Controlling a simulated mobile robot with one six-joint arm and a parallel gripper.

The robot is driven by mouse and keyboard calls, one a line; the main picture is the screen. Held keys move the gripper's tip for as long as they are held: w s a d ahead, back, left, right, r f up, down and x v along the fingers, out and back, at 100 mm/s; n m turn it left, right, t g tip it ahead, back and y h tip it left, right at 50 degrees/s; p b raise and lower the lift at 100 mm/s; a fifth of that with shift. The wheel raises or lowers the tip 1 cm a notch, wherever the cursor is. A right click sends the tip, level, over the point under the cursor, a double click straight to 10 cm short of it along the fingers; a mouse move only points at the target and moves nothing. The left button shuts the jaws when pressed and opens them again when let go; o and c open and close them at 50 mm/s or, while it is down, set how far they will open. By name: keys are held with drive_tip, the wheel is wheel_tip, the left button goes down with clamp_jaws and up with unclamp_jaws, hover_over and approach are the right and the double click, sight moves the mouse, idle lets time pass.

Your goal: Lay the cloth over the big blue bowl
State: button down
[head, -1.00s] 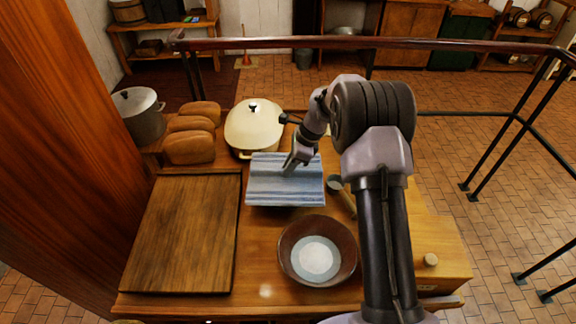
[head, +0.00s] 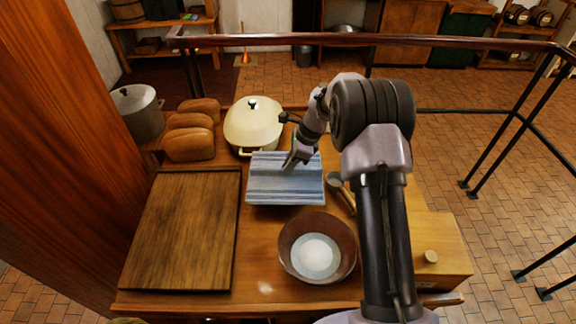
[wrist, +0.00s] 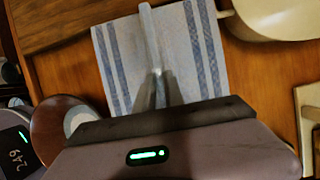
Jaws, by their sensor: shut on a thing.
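The blue-and-white striped cloth (head: 285,187) lies on the wooden table, behind the bowl and in front of the cream pot. My gripper (head: 291,164) is shut on the cloth, with a pinched fold running across it. The wrist view shows the cloth (wrist: 115,60) and the raised fold at my gripper's fingertips (wrist: 158,80). A large brown bowl (head: 290,242) with a pale blue-white round area inside stands at the table's front, apart from the cloth. I see no bowl that is blue outside.
A cream lidded pot (head: 253,127) stands just behind the cloth. A wooden board (head: 182,230) lies at left, with several bread loaves (head: 190,146) and a grey pot (head: 138,113) behind it. A ladle-like utensil (head: 338,184) lies at right. A railing (head: 400,43) runs behind the table.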

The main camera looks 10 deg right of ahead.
drive_tip(key=shift+f, duration=0.1)
drive_tip(key=c, duration=1.3)
unclamp_jaws()
drive_tip(key=shift+c, duration=0.2)
wheel_tip(320, 180, up, 8)
drive_tip(key=p, duration=0.5)
drive_tip(key=shift+p, duration=0.35)
